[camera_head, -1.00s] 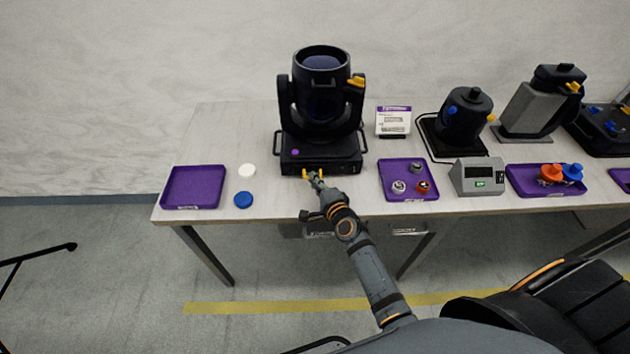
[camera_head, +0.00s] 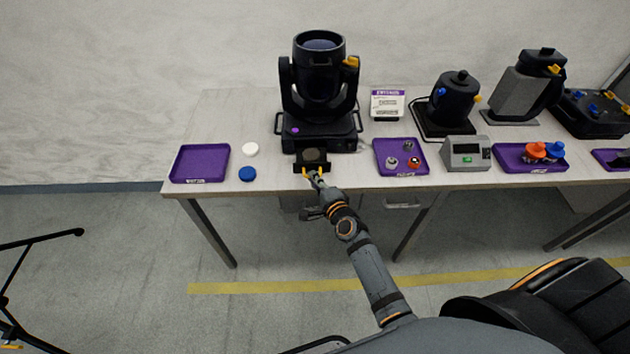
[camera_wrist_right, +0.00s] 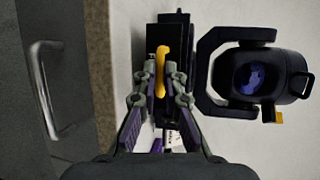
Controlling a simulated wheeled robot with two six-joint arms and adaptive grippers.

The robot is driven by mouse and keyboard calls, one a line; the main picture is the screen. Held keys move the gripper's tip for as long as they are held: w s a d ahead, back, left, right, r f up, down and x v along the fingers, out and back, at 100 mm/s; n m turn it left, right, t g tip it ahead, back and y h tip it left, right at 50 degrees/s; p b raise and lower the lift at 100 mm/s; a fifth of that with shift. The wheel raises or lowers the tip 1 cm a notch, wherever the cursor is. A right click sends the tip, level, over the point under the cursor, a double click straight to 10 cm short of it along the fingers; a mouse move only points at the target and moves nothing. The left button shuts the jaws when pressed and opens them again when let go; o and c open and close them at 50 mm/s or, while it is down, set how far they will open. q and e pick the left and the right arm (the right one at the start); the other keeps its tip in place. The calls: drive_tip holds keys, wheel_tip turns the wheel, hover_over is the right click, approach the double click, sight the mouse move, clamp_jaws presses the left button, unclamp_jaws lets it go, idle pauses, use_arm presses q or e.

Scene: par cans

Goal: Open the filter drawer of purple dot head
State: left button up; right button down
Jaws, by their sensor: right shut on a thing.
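The purple dot head is a black moving-head lamp (camera_head: 319,75) on the table, with a purple dot on the left of its base (camera_head: 295,130). A black filter drawer (camera_head: 314,160) stands out from the front of the base, with a dark round disc in it. My right gripper (camera_head: 314,177) is at the drawer's front, shut on its yellow handle. In the right wrist view the yellow handle (camera_wrist_right: 160,68) lies between the fingers of my right gripper (camera_wrist_right: 161,90), and the lamp is to the right. My left gripper is not in view.
An empty purple tray (camera_head: 200,163), a white disc (camera_head: 250,149) and a blue disc (camera_head: 247,174) are at left. At right are a purple tray with small parts (camera_head: 400,171), a grey display box (camera_head: 466,154) and other lamps. A white card (camera_head: 387,105) stands behind.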

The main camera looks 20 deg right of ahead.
drive_tip(key=c, duration=1.7)
unclamp_jaws()
drive_tip(key=shift+f, duration=0.15)
drive_tip(key=shift+o, duration=1.2)
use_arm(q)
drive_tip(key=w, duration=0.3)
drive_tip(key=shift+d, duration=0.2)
use_arm(e)
drive_tip(key=v, duration=1.2)
drive_tip(key=shift+a, duration=0.1)
